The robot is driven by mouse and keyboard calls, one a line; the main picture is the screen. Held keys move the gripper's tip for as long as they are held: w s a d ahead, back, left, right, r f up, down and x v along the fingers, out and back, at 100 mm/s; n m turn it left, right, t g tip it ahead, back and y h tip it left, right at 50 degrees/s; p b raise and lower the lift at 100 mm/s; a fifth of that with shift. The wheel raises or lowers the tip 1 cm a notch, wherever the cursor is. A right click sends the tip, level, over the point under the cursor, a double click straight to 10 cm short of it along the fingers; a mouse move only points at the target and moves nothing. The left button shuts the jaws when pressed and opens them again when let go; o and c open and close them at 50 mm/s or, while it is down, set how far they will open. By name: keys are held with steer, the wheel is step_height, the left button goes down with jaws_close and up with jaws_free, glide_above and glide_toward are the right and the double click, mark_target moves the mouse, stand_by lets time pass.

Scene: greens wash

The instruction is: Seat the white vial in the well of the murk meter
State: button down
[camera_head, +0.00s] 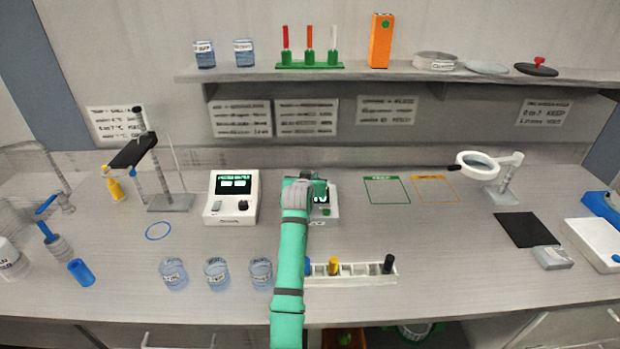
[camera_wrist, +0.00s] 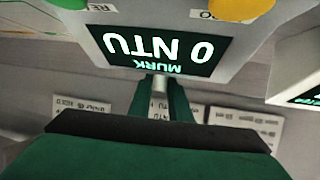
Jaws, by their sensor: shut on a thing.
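The murk meter (camera_head: 332,212) stands mid-bench, largely covered by my arm in the head view. In the wrist view the murk meter (camera_wrist: 262,40) appears upside down, its dark screen reading "0 NTU". My gripper (camera_wrist: 160,92) is shut on a small pale vial (camera_wrist: 160,84), held between the green fingers just beyond the screen's "MURK" edge. In the head view my gripper (camera_head: 308,190) is over the meter. The well is hidden, so I cannot tell whether the vial is in it or above it.
A white rack (camera_head: 350,281) with blue-, yellow- and black-capped vials is in front of the meter. Several labelled beakers (camera_head: 216,274) stand to its left. Another white instrument (camera_head: 217,210) is left of the meter. Green (camera_head: 386,190) and orange (camera_head: 434,188) outlined squares lie clear to the right.

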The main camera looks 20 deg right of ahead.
steer(key=shift+f, duration=0.2)
steer(key=shift+f, duration=0.55)
steer(key=c, duration=1.6)
jaws_free()
steer(key=shift+s+f, duration=0.1)
steer(key=shift+f, duration=0.15)
steer(key=shift+c, duration=0.2)
steer(key=shift+r, duration=0.65)
steer(key=v, duration=1.2)
steer(key=shift+r, duration=0.45)
steer(key=shift+d, duration=0.1)
